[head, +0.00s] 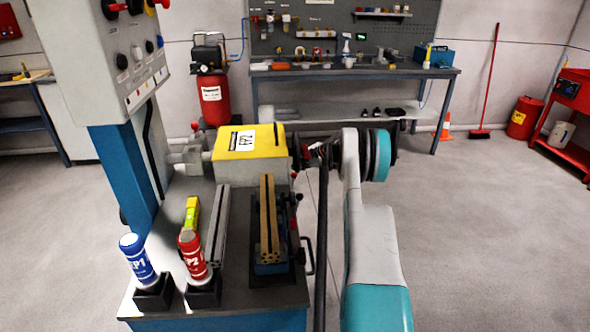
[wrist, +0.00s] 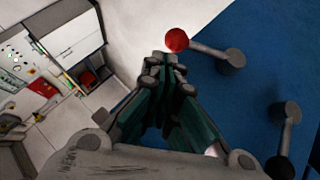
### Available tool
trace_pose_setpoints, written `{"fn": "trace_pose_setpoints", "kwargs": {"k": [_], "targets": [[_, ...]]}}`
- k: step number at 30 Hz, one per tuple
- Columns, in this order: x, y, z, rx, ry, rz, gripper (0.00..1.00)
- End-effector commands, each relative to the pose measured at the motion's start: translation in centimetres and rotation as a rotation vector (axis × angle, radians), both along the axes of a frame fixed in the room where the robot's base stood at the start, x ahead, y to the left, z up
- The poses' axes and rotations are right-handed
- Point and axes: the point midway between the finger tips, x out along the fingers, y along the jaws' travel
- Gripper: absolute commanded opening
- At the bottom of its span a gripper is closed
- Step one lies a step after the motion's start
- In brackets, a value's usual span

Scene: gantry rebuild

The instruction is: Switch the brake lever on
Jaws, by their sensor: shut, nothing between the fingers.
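In the wrist view, a lever with a red ball knob (wrist: 177,40) and a grey arm sticks out from a blue panel (wrist: 225,95). A second lever with a black ball knob (wrist: 279,167) is at the lower right on the same panel. No label shows which one is the brake lever. My gripper (wrist: 165,66) is shut and empty, with its fingertips just below and left of the red knob; whether they touch it I cannot tell. In the head view my gripper (head: 305,153) is beside the yellow-topped machine housing (head: 250,142), partly hidden by my arm.
A bench with a vise (head: 270,262), a blue bottle (head: 138,260) and a red bottle (head: 193,257) stands in front left. A grey control box (head: 95,55) rises at the left. A workbench (head: 350,73) stands at the back.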

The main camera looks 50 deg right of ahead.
Motion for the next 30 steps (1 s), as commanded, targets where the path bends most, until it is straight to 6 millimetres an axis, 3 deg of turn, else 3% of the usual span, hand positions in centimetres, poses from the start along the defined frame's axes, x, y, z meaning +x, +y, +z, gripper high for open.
{"fn": "trace_pose_setpoints", "kwargs": {"k": [6, 13, 30], "targets": [[-3.5, -0.8, 3.2, 0.001, -0.001, -0.002, 0.00], [-5.9, -1.3, 5.4, 0.001, -0.001, -0.002, 0.00], [-6.7, -1.5, 6.1, 0.001, 0.000, -0.001, 0.00]]}}
